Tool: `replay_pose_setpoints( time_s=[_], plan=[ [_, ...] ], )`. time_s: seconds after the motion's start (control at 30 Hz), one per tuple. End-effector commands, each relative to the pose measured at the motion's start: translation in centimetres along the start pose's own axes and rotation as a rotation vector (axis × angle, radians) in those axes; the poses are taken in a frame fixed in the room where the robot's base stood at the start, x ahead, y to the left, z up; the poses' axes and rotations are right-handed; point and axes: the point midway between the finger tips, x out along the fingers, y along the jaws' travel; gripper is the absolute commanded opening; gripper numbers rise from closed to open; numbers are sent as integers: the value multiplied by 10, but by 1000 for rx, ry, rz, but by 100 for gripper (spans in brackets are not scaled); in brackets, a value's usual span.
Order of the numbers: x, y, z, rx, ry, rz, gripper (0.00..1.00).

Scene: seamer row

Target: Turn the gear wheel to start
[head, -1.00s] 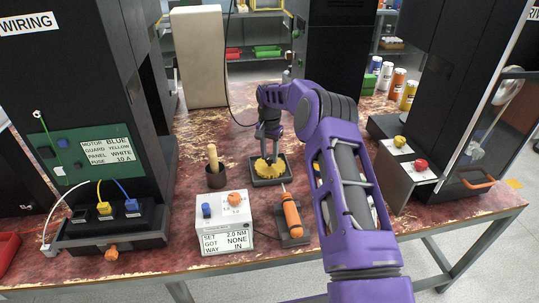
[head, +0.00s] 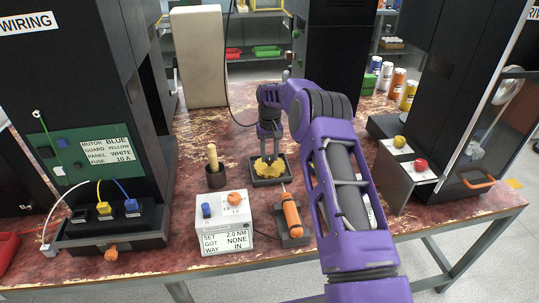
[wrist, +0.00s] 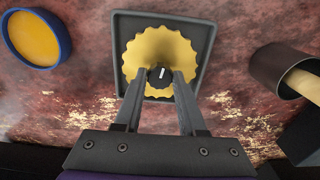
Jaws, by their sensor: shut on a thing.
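The yellow gear wheel (wrist: 158,50) lies flat in a square dark grey tray (wrist: 204,38) in the wrist view. A dark round hub (wrist: 160,76) with a white mark sits at its near side. My gripper (wrist: 159,82) is shut on the hub, one finger on each side. In the head view the gear wheel (head: 270,170) sits in its tray on the bench, with my gripper (head: 270,150) reaching down onto it from above. The fingers hide part of the wheel in both views.
An orange-handled screwdriver (head: 291,214) lies in a holder in front of the tray. A white box with knobs (head: 222,218) stands front left. A dark cup with a wooden handle (head: 215,178) stands left. A panel with red and yellow buttons (head: 410,165) is right.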

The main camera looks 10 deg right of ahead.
Motion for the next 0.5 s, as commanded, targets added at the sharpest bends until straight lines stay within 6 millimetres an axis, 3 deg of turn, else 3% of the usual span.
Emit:
replay_pose_setpoints(
  time_s=[0.5],
  plan=[
    [-1, 0, -1, -175, 3, 0, 0]
  ],
)
